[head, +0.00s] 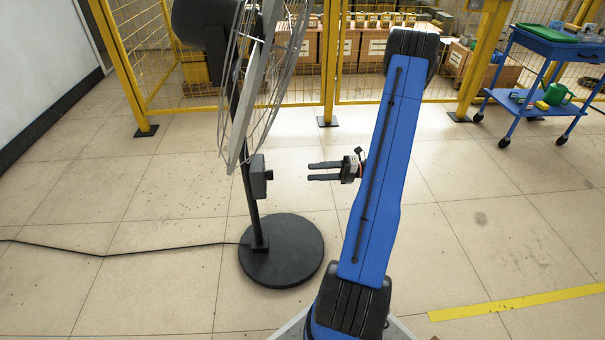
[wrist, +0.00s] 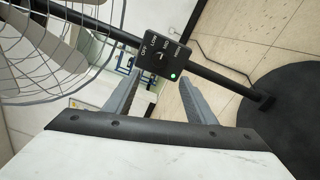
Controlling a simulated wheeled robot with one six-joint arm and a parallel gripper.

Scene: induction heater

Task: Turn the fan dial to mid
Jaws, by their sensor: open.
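The black fan (head: 258,80) stands on a round base (head: 281,250), with a dark control box on its pole. The dial (head: 269,175) sticks out of the right side of this box in the head view. In the wrist view, the control box (wrist: 166,58) shows white labels OFF, LOW, MID and HIGH and a small green light. The dial's setting is too small to read surely. My gripper (head: 309,172) is open and empty, to the right of the dial and apart from it. In the wrist view, my gripper (wrist: 160,82) has its fingers spread below and around the box's face.
A black cable (head: 120,252) runs left from the fan base across the floor. A yellow mesh fence (head: 330,60) with boxes behind it stands at the back. A blue cart (head: 545,45) is at the upper right. The floor around the fan is mostly clear.

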